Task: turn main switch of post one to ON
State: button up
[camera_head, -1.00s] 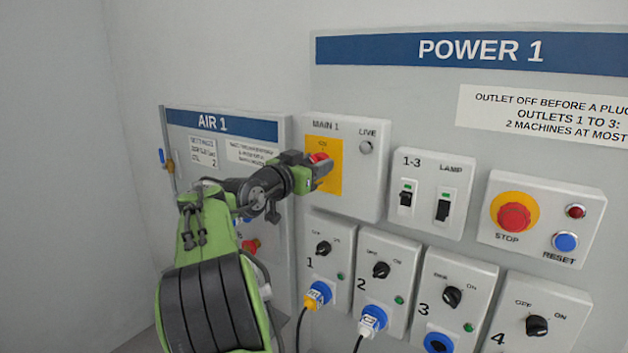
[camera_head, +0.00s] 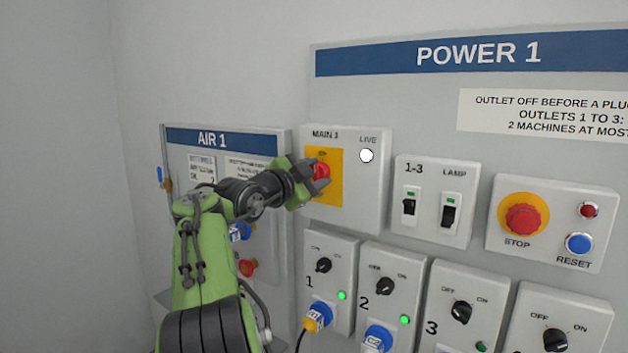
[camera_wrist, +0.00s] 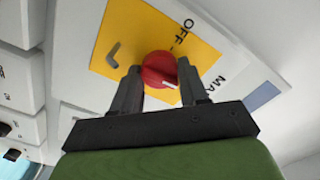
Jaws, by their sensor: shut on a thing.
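The main switch of post one is a red rotary knob (camera_head: 321,171) on a yellow plate (camera_head: 334,192), in the grey MAIN 1 box. My gripper (camera_head: 315,177) reaches it from the left and is shut on the knob. In the wrist view the two fingers (camera_wrist: 161,75) stand on either side of the red knob (camera_wrist: 158,68), which has a white mark on its edge. The LIVE lamp (camera_head: 366,155) on the box glows white. My fingers hide part of the knob and plate.
The AIR 1 panel (camera_head: 225,140) stands left, behind my arm. To the right are the 1-3 and LAMP rockers (camera_head: 430,212) and the red STOP button (camera_head: 523,218). Below are outlet boxes with black knobs. Outlets 1 and 2 hold plugs, and their green lamps (camera_head: 342,296) are bright.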

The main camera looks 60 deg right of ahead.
jog(key=shift+m, duration=0.3)
dwell(0.4)
jog(key=o, duration=1.1)
jog(key=shift+c, duration=0.2)
jog(key=w+a+b, duration=0.1)
jog(key=w+a, duration=0.1)
jog(key=a, duration=1.3)
jog(key=shift+w+a, duration=0.2)
jog(key=shift+a, duration=0.1)
